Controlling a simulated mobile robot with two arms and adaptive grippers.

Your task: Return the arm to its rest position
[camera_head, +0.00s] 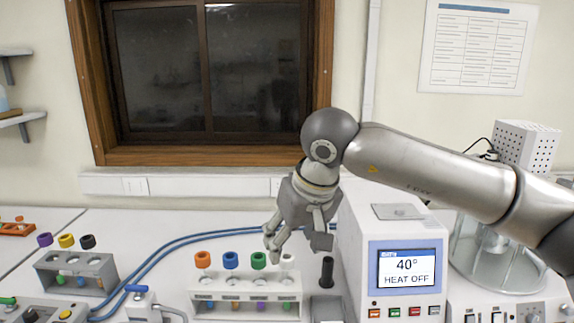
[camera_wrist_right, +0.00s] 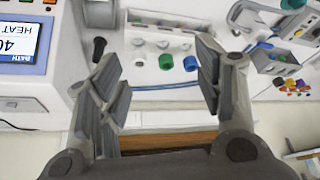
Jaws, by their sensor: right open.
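My right arm (camera_head: 435,170) comes in from the right in the head view. Its gripper (camera_head: 300,240) hangs above the bench, left of the heating bath (camera_head: 380,240) and above the tube rack with orange, blue, green and white caps (camera_head: 245,295). In the right wrist view the gripper (camera_wrist_right: 160,85) is open, with nothing between its fingers. The same rack (camera_wrist_right: 160,40) shows beyond the fingers. My left gripper is not in view.
The bath's screen (camera_head: 406,268) reads 40° and HEAT OFF. A black-topped post (camera_head: 327,272) stands between rack and bath. Another rack (camera_head: 75,272) stands at left. Blue hoses (camera_head: 150,262) cross the bench. A glass vessel (camera_head: 500,265) stands at right.

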